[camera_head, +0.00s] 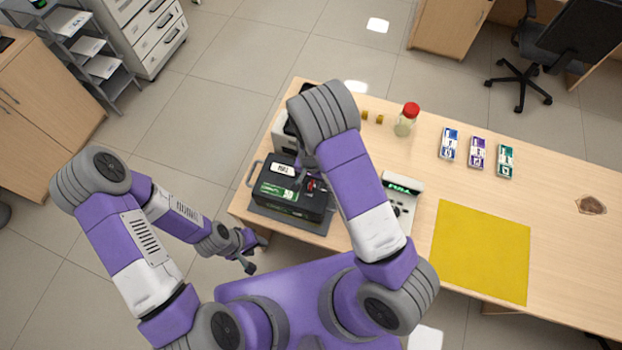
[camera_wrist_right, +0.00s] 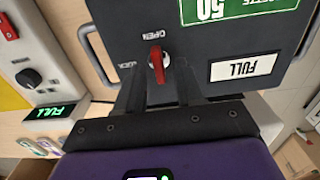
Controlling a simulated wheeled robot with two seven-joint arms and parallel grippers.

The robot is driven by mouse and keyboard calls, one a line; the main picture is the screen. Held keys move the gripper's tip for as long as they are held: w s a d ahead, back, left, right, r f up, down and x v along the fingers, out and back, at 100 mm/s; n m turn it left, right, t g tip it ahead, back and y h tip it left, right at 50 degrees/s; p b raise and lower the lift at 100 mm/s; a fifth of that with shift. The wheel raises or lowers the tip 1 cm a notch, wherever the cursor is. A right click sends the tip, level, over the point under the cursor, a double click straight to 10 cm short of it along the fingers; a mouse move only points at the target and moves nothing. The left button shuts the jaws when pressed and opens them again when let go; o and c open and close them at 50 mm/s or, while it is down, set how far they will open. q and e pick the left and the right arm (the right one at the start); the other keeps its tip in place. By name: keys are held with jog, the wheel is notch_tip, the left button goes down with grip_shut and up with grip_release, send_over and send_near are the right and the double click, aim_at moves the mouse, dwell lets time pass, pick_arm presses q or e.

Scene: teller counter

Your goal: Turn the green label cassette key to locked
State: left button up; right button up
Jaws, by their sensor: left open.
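The dark cassette (camera_head: 290,203) with a green label sits on the left part of the counter; its lid fills the top of the right wrist view (camera_wrist_right: 215,55). The red key (camera_wrist_right: 157,66) stands in its lid, lined up toward the OPEN mark, with the LOCK mark to its left. My right gripper (camera_wrist_right: 158,78) is at the key, with a finger on each side and visible gaps, so it looks open. In the head view my right arm partly hides the gripper. My left gripper (camera_head: 248,258) is open and empty, off the counter's front left edge.
A device with a lit FULL display (camera_head: 403,184) stands right of the cassette. A yellow mat (camera_head: 480,252), a red-lidded jar (camera_head: 405,120) and blue, purple and green packs (camera_head: 477,152) lie farther right. The cassette's side handle (camera_wrist_right: 95,55) is near the gripper.

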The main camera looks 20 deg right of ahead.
jog(key=shift+f, duration=0.3)
jog(key=shift+s+f, duration=0.1)
jog(key=shift+s, duration=0.1)
jog(key=shift+w, duration=0.1)
jog(key=shift+c, duration=0.3)
grip_shut()
